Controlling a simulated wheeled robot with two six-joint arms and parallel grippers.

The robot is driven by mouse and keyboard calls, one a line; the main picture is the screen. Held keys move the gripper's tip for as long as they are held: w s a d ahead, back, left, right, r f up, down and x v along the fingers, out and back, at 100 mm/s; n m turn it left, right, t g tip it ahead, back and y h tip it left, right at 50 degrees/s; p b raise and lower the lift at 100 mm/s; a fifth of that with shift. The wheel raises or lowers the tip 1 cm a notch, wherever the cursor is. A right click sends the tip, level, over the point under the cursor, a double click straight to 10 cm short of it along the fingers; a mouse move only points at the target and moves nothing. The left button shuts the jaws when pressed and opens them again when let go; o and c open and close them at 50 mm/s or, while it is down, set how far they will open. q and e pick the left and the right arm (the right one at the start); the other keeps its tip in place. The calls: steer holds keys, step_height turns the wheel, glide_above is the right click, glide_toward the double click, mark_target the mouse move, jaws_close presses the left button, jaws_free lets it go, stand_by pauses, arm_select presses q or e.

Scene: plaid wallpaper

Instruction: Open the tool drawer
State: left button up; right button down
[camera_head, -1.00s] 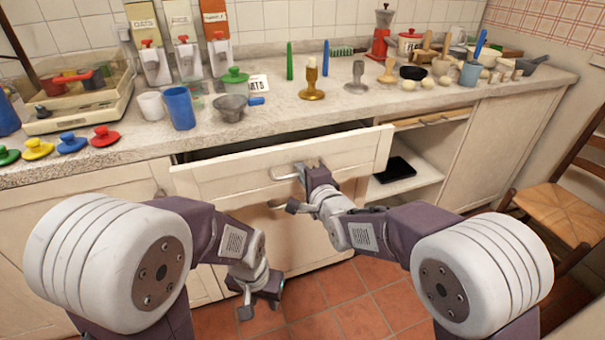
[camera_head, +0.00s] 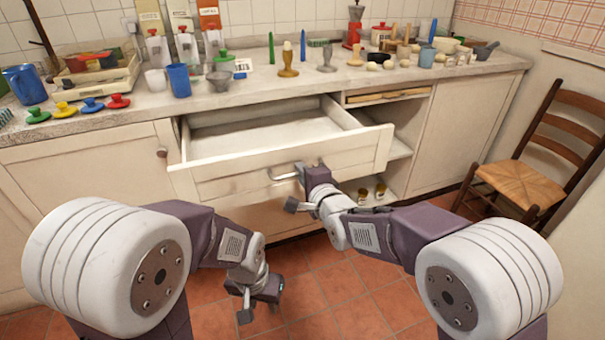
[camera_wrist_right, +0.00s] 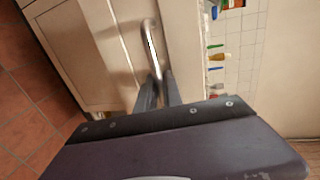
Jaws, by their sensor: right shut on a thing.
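The tool drawer (camera_head: 250,166) is a wide cream drawer under the counter, pulled well out, and the part of its inside that shows looks empty. Its metal bar handle (camera_head: 286,173) is on the front face and also shows in the right wrist view (camera_wrist_right: 151,38). My right gripper (camera_head: 305,176) is shut on the handle at its right end; its fingers (camera_wrist_right: 157,85) show there in the right wrist view. My left gripper (camera_head: 258,304) hangs low over the floor, apart from the drawer; its finger opening cannot be made out.
An open shelf with small jars (camera_head: 380,192) is right of the drawer. A wooden chair (camera_head: 530,180) stands at the right. Tiled floor (camera_head: 330,285) lies in front.

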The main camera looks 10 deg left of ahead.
steer(key=c, duration=1.5)
jaws_free()
steer(key=shift+s, duration=0.1)
steer(key=p+v, duration=0.2)
steer(key=v, duration=0.7)
